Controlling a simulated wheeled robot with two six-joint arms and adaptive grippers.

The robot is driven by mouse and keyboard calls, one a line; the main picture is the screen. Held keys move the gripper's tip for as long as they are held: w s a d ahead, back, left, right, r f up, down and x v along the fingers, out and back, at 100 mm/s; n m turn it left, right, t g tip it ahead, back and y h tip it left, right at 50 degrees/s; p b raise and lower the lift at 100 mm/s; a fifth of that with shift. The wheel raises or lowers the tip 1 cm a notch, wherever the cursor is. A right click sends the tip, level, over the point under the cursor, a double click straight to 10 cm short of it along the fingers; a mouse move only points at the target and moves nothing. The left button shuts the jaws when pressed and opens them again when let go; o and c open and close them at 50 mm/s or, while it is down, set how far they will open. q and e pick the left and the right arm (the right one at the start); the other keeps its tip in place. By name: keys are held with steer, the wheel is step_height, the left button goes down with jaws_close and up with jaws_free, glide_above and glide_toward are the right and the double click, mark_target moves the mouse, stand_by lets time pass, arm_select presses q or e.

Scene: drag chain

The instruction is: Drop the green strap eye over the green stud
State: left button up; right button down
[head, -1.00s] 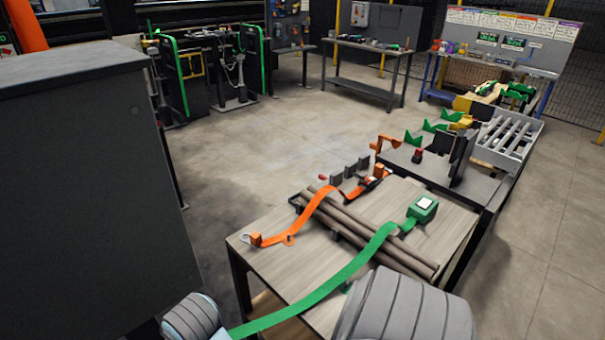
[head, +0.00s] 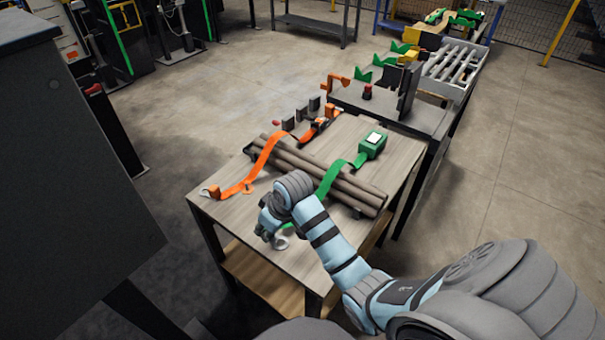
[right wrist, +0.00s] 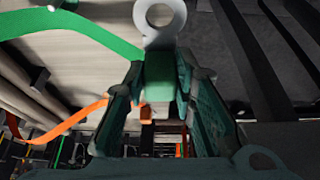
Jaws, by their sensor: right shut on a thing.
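The green strap (head: 333,176) runs from a green box (head: 372,146) over brown pipes and goes out of sight behind my right arm. My right gripper (head: 270,230) is low over the front part of the table. In the right wrist view its fingers are shut on the green end block (right wrist: 158,80) of the strap eye (right wrist: 160,14). This pale metal ring sticks out beyond the fingertips and also shows in the head view (head: 280,242). A small green piece (head: 289,226) shows beside the gripper; I cannot tell whether it is the stud or strap. My left gripper is not in view.
An orange strap (head: 262,160) with a hook lies over the left end of the pipes (head: 355,190). The wooden table's (head: 225,212) front left is bare. A dark cabinet (head: 60,170) stands at left, and a second bench holds brackets behind.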

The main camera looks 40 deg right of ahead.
arm_select(q)
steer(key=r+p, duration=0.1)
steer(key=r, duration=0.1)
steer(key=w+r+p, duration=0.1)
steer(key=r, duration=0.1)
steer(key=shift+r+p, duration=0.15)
steer(key=shift+p, duration=0.2)
arm_select(e)
steer(key=w+d+r, duration=0.1)
steer(key=w+d, duration=0.4)
steer(key=d, duration=0.6)
steer(key=shift+w+d+r, duration=0.2)
steer(key=shift+d+r, duration=0.1)
steer(key=shift+a, duration=0.1)
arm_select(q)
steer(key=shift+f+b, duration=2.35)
arm_select(e)
steer(key=shift+s+f, duration=0.2)
steer(key=shift+f, duration=4.05)
